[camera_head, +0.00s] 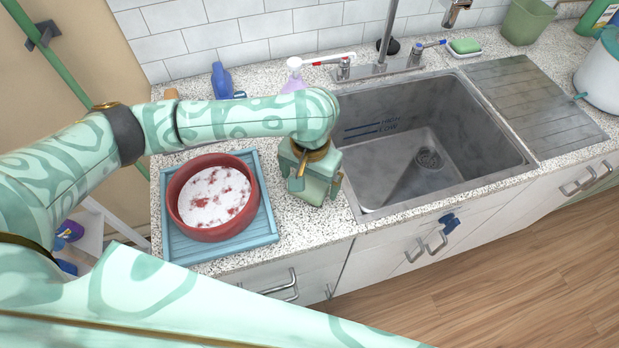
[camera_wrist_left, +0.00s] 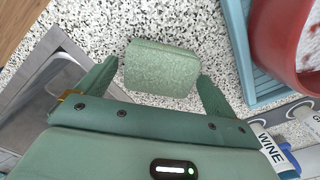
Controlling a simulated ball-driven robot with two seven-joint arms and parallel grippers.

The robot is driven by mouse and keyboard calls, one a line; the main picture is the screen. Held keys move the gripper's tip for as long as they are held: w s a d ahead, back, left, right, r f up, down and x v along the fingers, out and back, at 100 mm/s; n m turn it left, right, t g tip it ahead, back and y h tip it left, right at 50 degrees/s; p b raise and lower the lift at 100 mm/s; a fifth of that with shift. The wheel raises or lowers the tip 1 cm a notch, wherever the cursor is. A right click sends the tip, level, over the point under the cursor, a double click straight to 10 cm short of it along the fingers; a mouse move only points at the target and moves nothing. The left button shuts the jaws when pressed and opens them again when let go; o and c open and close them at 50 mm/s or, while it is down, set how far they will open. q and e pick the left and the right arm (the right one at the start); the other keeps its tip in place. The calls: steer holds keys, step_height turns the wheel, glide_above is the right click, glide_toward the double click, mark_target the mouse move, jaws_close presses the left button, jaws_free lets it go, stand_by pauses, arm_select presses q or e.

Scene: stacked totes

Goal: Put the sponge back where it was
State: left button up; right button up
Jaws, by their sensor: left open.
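A pale green, speckled sponge-like block (camera_wrist_left: 161,58) lies on the counter in the left wrist view. My left gripper (camera_wrist_left: 158,74) is open, with its two fingers on either side of the block and small gaps visible. In the head view my left gripper (camera_head: 314,180) points down at the counter just left of the sink and hides the block. Another green sponge (camera_head: 465,45) rests on a white dish (camera_head: 467,54) behind the sink. My right gripper is not in view.
The steel sink (camera_head: 400,165) is right of my left gripper. A red pot (camera_head: 180,212) with white-and-red contents stands on a blue tray (camera_head: 270,225) to the left. A tap (camera_head: 385,40), a purple bottle (camera_head: 294,80) and a blue bottle (camera_head: 221,80) stand behind. A ribbed drainboard (camera_head: 530,105) lies right.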

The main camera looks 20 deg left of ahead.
mark_target(309, 181)
arm_select(q)
step_height(309, 181, up, 11)
steer(key=p, duration=0.5)
steer(key=shift+r, duration=0.2)
